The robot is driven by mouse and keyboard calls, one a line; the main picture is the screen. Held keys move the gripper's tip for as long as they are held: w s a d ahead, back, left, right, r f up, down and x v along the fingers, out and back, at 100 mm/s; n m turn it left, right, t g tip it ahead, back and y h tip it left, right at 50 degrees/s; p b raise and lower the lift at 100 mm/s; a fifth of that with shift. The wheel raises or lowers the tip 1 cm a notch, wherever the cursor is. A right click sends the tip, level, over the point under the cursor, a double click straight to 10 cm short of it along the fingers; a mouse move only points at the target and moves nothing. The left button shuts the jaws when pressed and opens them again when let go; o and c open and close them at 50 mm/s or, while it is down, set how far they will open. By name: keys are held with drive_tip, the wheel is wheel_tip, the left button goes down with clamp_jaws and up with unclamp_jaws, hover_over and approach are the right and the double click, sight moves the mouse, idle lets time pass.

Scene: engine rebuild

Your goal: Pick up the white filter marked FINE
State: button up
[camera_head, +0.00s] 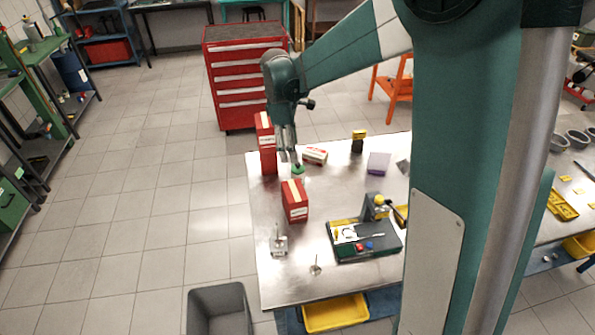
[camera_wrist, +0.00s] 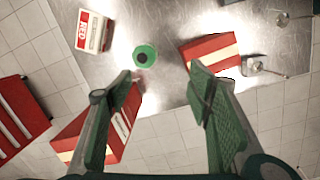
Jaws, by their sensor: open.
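No marking reading FINE is legible in either view, and I cannot tell which thing is the white filter. A green round piece with a dark centre hole (camera_wrist: 145,55) lies on the metal table just beyond my gripper (camera_wrist: 163,80). In the head view this green piece (camera_head: 298,169) shows low beside the fingertips. My gripper (camera_head: 288,156) points down over the table's left part, its fingers apart with nothing between them.
A tall red box (camera_head: 267,150) stands left of my gripper, and another red box (camera_head: 295,203) stands nearer the front. A tool tray (camera_head: 372,254) sits at front right.

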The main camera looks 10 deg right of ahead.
sight(298, 164)
drive_tip(key=w+d+r+n+y+p, duration=0.1)
drive_tip(key=w+d+r+p, duration=0.1)
drive_tip(key=w+d, duration=0.1)
drive_tip(key=shift+n, duration=0.3)
drive_tip(key=f, duration=1.2)
drive_tip(key=shift+w, duration=0.25)
drive_tip(key=shift+f, duration=1.3)
drive_tip(key=shift+f, duration=0.1)
drive_tip(key=shift+w+f, duration=0.1)
drive_tip(key=shift+f, duration=2.4)
drive_tip(key=c, duration=1.1)
